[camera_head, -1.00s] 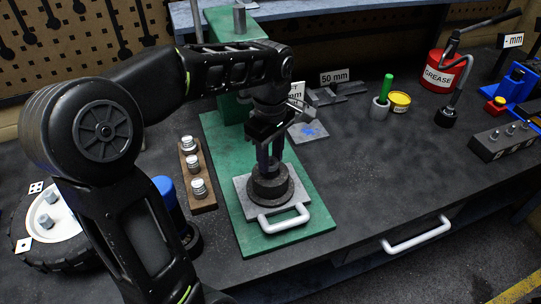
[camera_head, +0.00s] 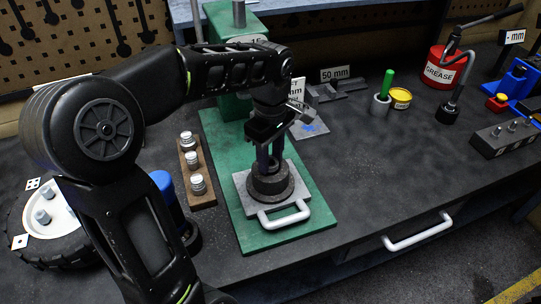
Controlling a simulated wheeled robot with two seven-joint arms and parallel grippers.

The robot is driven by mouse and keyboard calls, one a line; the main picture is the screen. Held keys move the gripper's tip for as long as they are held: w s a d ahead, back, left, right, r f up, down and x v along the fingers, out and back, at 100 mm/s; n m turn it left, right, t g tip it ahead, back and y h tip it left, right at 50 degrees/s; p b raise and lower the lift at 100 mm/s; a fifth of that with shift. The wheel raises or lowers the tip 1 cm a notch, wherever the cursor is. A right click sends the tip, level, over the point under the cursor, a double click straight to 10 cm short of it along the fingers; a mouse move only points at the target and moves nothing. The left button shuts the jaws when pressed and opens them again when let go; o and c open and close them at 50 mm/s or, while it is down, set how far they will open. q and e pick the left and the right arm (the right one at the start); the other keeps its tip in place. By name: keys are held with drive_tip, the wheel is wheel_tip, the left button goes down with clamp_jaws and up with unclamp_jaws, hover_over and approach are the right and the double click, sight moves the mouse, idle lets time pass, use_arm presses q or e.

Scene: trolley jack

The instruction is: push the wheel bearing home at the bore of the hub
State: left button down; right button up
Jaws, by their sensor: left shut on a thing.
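The dark round hub (camera_head: 270,187) sits on a light grey plate with a white handle (camera_head: 284,217), on the green base (camera_head: 236,222) of a press. My left gripper (camera_head: 268,165) comes down from above, its fingers reaching the top of the hub at the bore. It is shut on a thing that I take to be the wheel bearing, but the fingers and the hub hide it. How deep it sits in the bore cannot be told. My right gripper is not in view.
A wooden rack (camera_head: 199,180) with several silver parts stands left of the base. A wheel (camera_head: 50,225) lies at the far left. A cup with a green-handled tool (camera_head: 383,95), a yellow tin (camera_head: 400,98) and a red grease can (camera_head: 440,72) stand back right.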

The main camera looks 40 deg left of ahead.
sight(271, 162)
use_arm(q)
drive_tip(key=shift+f, duration=0.4)
drive_tip(key=c, duration=0.9)
unclamp_jaws()
wheel_tip(271, 162, up, 8)
drive_tip(key=shift+f, duration=0.1)
idle(0.4)
